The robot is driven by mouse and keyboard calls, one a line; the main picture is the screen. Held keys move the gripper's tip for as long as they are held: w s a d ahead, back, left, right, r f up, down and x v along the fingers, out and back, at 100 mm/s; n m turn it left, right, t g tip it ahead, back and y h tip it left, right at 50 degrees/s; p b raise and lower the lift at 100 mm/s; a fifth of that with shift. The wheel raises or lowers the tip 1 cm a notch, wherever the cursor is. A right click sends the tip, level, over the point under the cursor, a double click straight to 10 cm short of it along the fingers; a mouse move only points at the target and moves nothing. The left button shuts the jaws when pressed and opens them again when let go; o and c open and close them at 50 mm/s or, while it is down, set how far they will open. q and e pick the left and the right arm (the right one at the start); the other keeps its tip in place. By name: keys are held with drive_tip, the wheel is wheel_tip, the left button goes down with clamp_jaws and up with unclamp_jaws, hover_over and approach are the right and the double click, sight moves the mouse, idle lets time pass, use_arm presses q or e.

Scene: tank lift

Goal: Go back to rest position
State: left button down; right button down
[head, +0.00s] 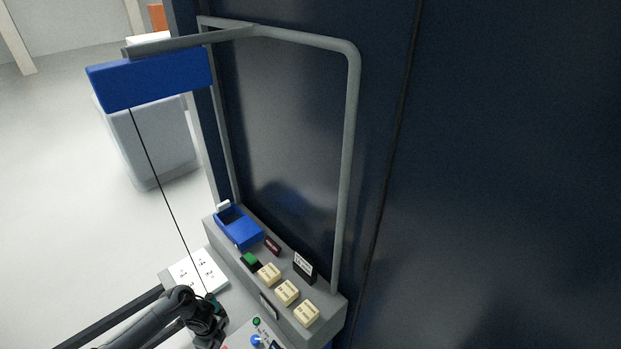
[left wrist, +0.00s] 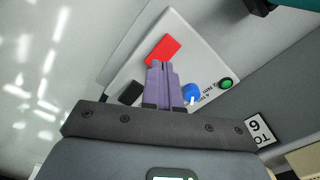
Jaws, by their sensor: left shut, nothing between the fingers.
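My left gripper's purple fingers (left wrist: 161,68) are shut together with nothing between them in the left wrist view. Beyond them is a white control panel (left wrist: 182,32) with a red patch (left wrist: 163,50), a black part (left wrist: 130,93), a blue knob (left wrist: 191,92) and a green button (left wrist: 226,83). I cannot tell whether the fingertips touch the panel. In the head view my left arm comes in from the lower left and ends beside this panel, where the green button (head: 257,322) and blue knob (head: 256,340) show. My right gripper is in neither view.
A grey console (head: 224,241) carries a blue tray (head: 240,233), a green button (head: 250,259) and several cream blocks (head: 287,292). A grey tubular frame (head: 350,150) rises behind it against a dark wall. A blue box (head: 150,80) hangs from the frame's arm with a thin cord below.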

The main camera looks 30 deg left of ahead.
use_arm(q)
drive_tip(key=s+d+f+g+h+p, duration=0.1)
drive_tip(key=s+d+f, duration=0.4)
drive_tip(key=s+d, duration=0.3)
drive_tip(key=s+d+r+n+t+h+p, duration=0.1)
drive_tip(key=s+d+r, duration=0.2)
drive_tip(key=d, duration=0.7)
drive_tip(key=s+d+r+n+t+h+p, duration=0.1)
drive_tip(key=s+d+r, duration=0.15)
drive_tip(key=d, duration=0.85)
drive_tip(key=w+a+r+n+t+y, duration=0.1)
drive_tip(key=r+n, duration=0.4)
drive_tip(key=r, duration=0.8)
drive_tip(key=w+a+r+n+t+y+p, duration=0.1)
drive_tip(key=r+n, duration=0.5)
drive_tip(key=r, duration=0.7)
drive_tip(key=shift+w+a+n+t+y, duration=0.35)
drive_tip(key=shift+w+a+t, duration=0.2)
drive_tip(key=shift+a, duration=0.6)
drive_tip(key=shift+r, duration=0.1)
